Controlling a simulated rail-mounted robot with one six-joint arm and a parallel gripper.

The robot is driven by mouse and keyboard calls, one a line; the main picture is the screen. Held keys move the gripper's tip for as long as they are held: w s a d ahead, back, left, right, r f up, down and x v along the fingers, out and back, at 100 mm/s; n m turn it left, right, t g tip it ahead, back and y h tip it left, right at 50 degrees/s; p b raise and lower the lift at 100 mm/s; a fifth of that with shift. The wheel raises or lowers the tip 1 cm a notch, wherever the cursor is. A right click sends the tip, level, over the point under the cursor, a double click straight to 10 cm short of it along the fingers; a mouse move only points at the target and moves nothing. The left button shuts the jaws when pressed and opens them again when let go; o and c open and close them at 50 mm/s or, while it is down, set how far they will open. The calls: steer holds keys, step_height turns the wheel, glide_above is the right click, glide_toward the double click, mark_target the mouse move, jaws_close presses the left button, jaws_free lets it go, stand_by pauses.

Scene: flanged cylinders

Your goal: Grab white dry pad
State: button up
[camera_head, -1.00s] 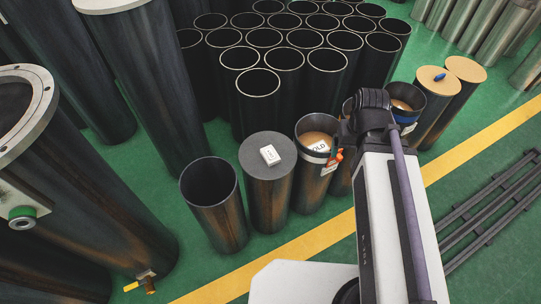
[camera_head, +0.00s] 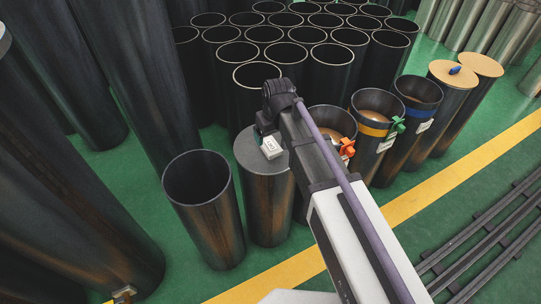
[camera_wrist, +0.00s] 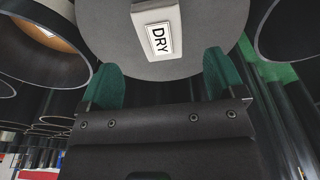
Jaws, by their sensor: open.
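The white dry pad (camera_head: 271,146) lies on the grey top of a closed dark cylinder (camera_head: 268,190) in the head view. In the wrist view the pad (camera_wrist: 157,32) shows a black-framed "DRY" label and sits at the top centre on the round grey lid (camera_wrist: 100,14). My gripper (camera_wrist: 165,75) is open, with its two green fingers spread apart and nothing between them. The pad lies just beyond the fingertips, roughly centred between them. In the head view my arm reaches over beside the pad, and the fingers are mostly hidden.
An empty open cylinder (camera_head: 204,205) stands left of the lidded one. Many open dark tubes (camera_head: 265,85) stand behind. A yellow floor line (camera_head: 420,195) runs in front.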

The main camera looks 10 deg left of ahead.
mark_target(270, 145)
steer(key=f+b, duration=0.1)
steer(key=f, duration=0.1)
steer(key=f+b, duration=0.2)
steer(key=w+f+b, duration=0.1)
steer(key=f+b, duration=0.1)
steer(key=shift+a+f, duration=0.35)
steer(key=shift+r, duration=0.25)
steer(key=c, duration=1)
steer(key=shift+r, duration=0.1)
step_height(270, 145, up, 10)
steer(key=p, duration=1)
